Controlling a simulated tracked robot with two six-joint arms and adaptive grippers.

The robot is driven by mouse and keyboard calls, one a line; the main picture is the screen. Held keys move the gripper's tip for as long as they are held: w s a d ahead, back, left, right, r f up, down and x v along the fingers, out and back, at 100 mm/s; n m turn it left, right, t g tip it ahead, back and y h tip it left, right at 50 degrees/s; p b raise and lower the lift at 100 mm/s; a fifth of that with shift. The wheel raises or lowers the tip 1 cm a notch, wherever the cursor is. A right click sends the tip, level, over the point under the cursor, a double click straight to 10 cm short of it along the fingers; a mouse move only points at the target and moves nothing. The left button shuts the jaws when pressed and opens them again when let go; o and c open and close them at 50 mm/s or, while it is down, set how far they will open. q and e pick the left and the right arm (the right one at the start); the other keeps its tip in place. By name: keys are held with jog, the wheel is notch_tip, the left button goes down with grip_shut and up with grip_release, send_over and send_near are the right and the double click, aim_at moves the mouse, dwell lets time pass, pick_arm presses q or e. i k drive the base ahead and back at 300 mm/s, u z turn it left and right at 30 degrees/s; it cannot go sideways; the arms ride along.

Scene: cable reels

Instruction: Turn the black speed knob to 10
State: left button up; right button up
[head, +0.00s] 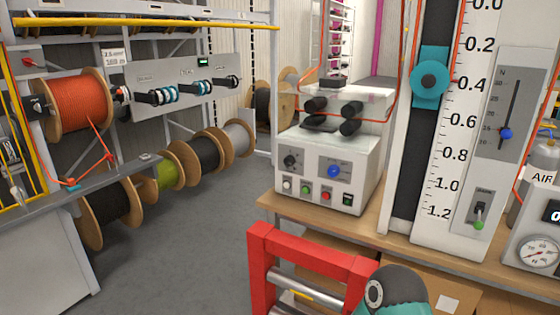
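A black round knob (291,160) is on the left part of the front panel of a white machine (308,206), with a pale mark on its face. Its scale and any lettering are too small to read. A blue knob (334,171) sits on a grey scale plate to its right. Neither of my grippers shows in the head view. A teal and dark grey rounded part, possibly a link of my arm, shows at the bottom right, below and apart from the machine. Nothing touches the black knob.
Small buttons (306,190) and a switch line the panel below the knobs. Black rollers (316,104) stand above. A red frame (312,258) stands in front of the wooden bench (268,202). A tall ruler board (440,215) is at right, cable reels (78,102) at left.

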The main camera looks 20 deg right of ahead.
aim_at(289, 160)
jog(key=i, duration=0.9)
